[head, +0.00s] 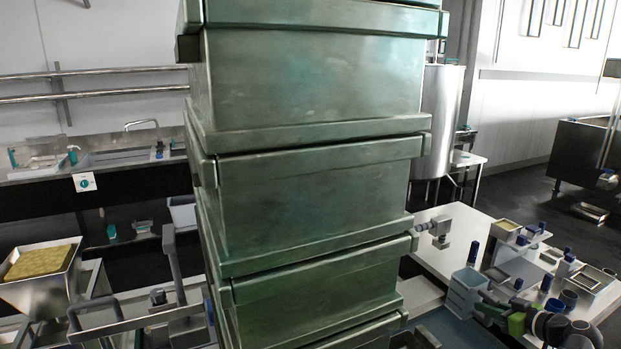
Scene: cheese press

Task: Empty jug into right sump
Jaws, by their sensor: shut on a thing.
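A pale blue-grey jug-like container (463,298) shows at the lower right, beside the white worktop. It looks upright, and its contents cannot be made out. My gripper (487,306) is at the right side of this container, at the end of my arm with its green and dark joints. It is shut on the container, though the fingertips are small and partly hidden. I cannot pick out the right sump; the tall stack of boxes hides much of the middle.
A tall stack of greenish metal boxes (312,195) fills the middle. A white worktop (455,228) with several small containers stands right. A metal bin with a yellow block (40,262) is at left. A steel tank (440,115) stands behind. Open floor (545,208) lies at far right.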

